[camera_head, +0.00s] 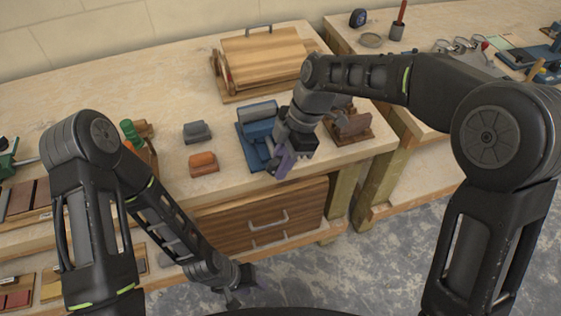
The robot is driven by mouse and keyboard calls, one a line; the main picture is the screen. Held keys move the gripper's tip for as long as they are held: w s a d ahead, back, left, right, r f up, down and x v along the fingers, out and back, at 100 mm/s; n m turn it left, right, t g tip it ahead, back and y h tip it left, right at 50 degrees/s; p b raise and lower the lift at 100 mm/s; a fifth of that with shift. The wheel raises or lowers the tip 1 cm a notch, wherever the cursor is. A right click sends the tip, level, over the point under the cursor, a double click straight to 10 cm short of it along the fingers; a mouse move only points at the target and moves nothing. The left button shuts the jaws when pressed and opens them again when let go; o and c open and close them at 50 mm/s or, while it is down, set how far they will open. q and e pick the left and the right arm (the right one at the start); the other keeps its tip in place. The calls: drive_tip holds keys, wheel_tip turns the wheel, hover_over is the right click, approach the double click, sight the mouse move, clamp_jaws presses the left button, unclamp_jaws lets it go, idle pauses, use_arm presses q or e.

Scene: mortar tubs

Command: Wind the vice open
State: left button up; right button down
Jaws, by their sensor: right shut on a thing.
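The blue vice (255,132) stands near the front edge of the workbench, with a grey part lying across its top. My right gripper (279,170) is at the vice's front right side, pointing down and towards the bench edge. It is shut at the vice's front, where its handle would be. The gripper and wrist hide the handle and part of the vice, so I cannot see how far the jaws are apart. My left gripper (243,293) hangs low in front of the bench, below the drawers and away from the vice. Its fingers are too small and dark to read.
A wooden box with a slatted lid (262,60) stands behind the vice. A grey block (197,131) and an orange-topped block (204,163) lie left of it. A brown wooden piece (350,126) is to the right. Wooden drawers (255,222) are below the benchtop.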

sight(277, 159)
drive_tip(key=h, duration=0.1)
drive_tip(key=t+h+p, duration=0.1)
drive_tip(key=shift+s+a+r+h, duration=0.1)
drive_tip(key=shift+a+r+h, duration=0.05)
drive_tip(key=shift+h, duration=0.25)
drive_tip(key=shift+t+h+p, duration=0.5)
drive_tip(key=shift+h+p, duration=0.3)
drive_tip(key=shift+h, duration=0.7)
drive_tip(key=c, duration=1.3)
unclamp_jaws()
drive_tip(key=shift+o, duration=0.2)
drive_tip(key=shift+v, duration=3.85)
drive_tip(key=shift+a, duration=0.1)
